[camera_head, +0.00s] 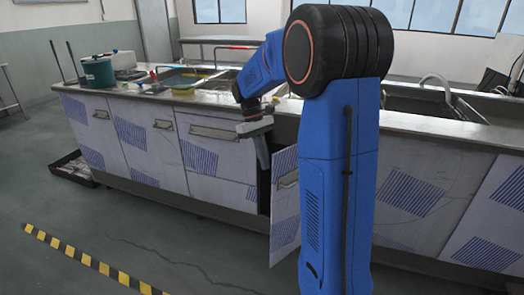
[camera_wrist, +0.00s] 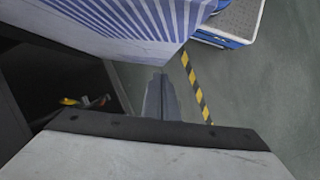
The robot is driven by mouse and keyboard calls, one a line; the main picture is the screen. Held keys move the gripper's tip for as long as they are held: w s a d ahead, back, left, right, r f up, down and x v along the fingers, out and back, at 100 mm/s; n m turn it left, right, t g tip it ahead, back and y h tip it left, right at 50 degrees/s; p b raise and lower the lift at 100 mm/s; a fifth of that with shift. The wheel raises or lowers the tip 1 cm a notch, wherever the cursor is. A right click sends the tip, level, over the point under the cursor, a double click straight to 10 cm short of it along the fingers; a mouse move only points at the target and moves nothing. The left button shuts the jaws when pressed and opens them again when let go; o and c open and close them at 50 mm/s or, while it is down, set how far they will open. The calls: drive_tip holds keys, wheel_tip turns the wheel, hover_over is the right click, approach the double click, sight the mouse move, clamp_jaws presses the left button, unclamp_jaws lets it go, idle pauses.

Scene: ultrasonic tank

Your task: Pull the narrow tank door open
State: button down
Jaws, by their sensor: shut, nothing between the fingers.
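In the wrist view the striped door (camera_wrist: 130,22) is at the top, and the dark cabinet interior (camera_wrist: 45,75) is open at left. My gripper (camera_head: 262,162) is shut and empty, pointing down at the gap by the door's upper left edge. In the wrist view its fingers (camera_wrist: 161,92) are together near the door. Contact cannot be told.
The counter (camera_head: 225,103) runs above the cabinets, with sinks, a green pot (camera_head: 98,72) and trays on it. A wide cabinet front (camera_head: 215,150) adjoins the gap at left. Small orange and dark items (camera_wrist: 85,102) lie inside the cabinet. The floor (camera_head: 150,225) in front is clear.

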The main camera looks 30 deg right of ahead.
sight(279, 185)
drive_tip(key=shift+s+d+f, duration=0.1)
drive_tip(key=shift+s+f, duration=0.4)
drive_tip(key=shift+s, duration=0.35)
drive_tip(key=shift+s+d+f, duration=0.1)
drive_tip(key=shift+s+f, duration=0.35)
drive_tip(key=shift+s, duration=0.4)
drive_tip(key=shift+s+d+f, duration=0.1)
drive_tip(key=shift+s+f, duration=0.4)
drive_tip(key=shift+s, duration=0.35)
drive_tip(key=shift+s, duration=0.6)
drive_tip(key=s+d+n+h, duration=0.1)
drive_tip(key=s+d+n, duration=0.1)
drive_tip(key=s, duration=0.5)
drive_tip(key=s+d+n+h, duration=0.1)
drive_tip(key=s+d+n, duration=0.2)
drive_tip(key=s, duration=0.5)
drive_tip(key=shift+s+d+n+t, duration=0.2)
drive_tip(key=shift+s+n+t, duration=0.1)
drive_tip(key=shift+t, duration=0.1)
drive_tip(key=shift+w, duration=0.15)
